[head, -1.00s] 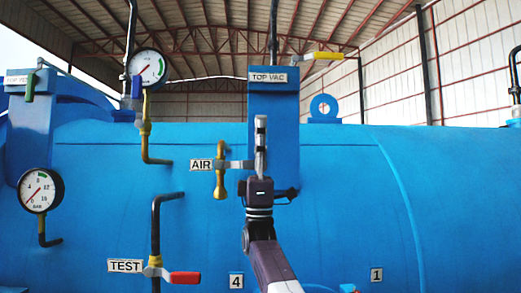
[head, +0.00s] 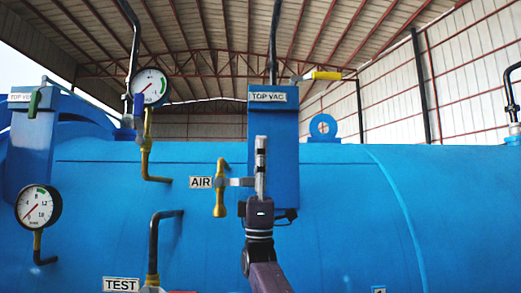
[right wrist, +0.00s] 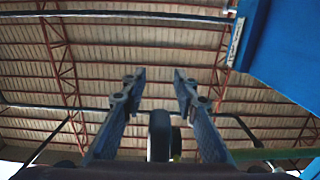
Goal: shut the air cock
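The air cock (head: 220,190) is a small brass valve on the blue vessel, just right of the AIR label (head: 201,182). Its pale lever points right, toward my right gripper (head: 261,152). The gripper's fingers point up and hide the lever's end in the head view. In the right wrist view the two fingers (right wrist: 159,78) stand apart. A dark rounded bar (right wrist: 159,135), which looks like the lever's end, shows in the gap with space on both sides. My left gripper is not in view.
The blue TOP VAC box (head: 274,125) stands right behind my right gripper. A gauge (head: 149,87) on a yellow pipe is at upper left. A second gauge (head: 38,206) is at far left. The black TEST pipe (head: 154,245) rises at lower left.

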